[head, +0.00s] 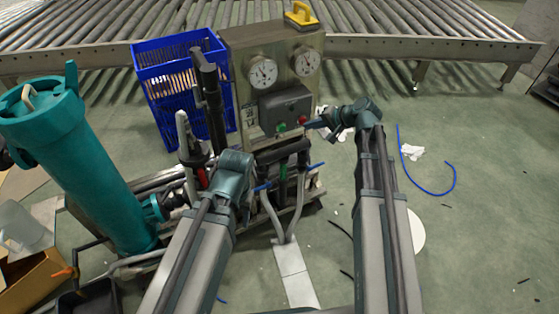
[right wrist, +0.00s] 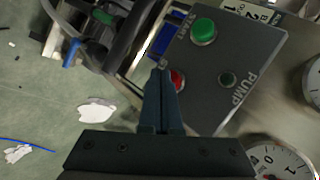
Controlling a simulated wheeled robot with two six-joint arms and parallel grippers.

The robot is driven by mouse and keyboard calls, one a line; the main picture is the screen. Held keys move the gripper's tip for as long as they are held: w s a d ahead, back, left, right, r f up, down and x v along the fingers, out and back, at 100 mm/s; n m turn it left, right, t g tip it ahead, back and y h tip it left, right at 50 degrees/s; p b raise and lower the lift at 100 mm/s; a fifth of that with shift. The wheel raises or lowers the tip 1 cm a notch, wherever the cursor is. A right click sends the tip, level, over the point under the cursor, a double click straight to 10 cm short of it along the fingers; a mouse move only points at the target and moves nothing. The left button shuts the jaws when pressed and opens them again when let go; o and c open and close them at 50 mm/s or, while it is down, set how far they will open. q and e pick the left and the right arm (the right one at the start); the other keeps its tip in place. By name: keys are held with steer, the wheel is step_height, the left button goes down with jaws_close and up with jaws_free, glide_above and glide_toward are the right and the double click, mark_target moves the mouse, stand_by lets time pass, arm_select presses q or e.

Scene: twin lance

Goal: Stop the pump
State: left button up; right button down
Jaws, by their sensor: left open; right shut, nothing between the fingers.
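The grey pump control box (head: 287,106) is on the steel panel (head: 240,60) below two dials. It carries a green button (head: 281,127) and a red button (head: 303,120). In the right wrist view the box face (right wrist: 215,55) reads "PUMP", with the green button (right wrist: 203,31), a small dark green lamp (right wrist: 227,79) and the red button (right wrist: 177,80). My right gripper (head: 313,124) is shut and empty. Its fingertips (right wrist: 161,76) overlap the red button's edge in that view; I cannot tell whether they touch. My left gripper (head: 248,193) is open, low before the pipes, its fingers mostly unclear.
A teal cylinder (head: 85,165) stands at left. A blue crate (head: 180,90) and a roller conveyor (head: 420,45) are behind. A yellow-handled tool (head: 300,15) lies on top of the panel. Pipes and a blue lever (head: 315,166) sit below the box. Floor at right is mostly clear.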

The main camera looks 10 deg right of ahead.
steer(key=shift+s+d, duration=0.35)
steer(key=shift+s, duration=0.6)
steer(key=shift+s+d, duration=0.35)
steer(key=shift+s, duration=0.55)
steer(key=shift+s+d, duration=0.35)
steer(key=shift+s, duration=0.6)
steer(key=shift+a, duration=0.1)
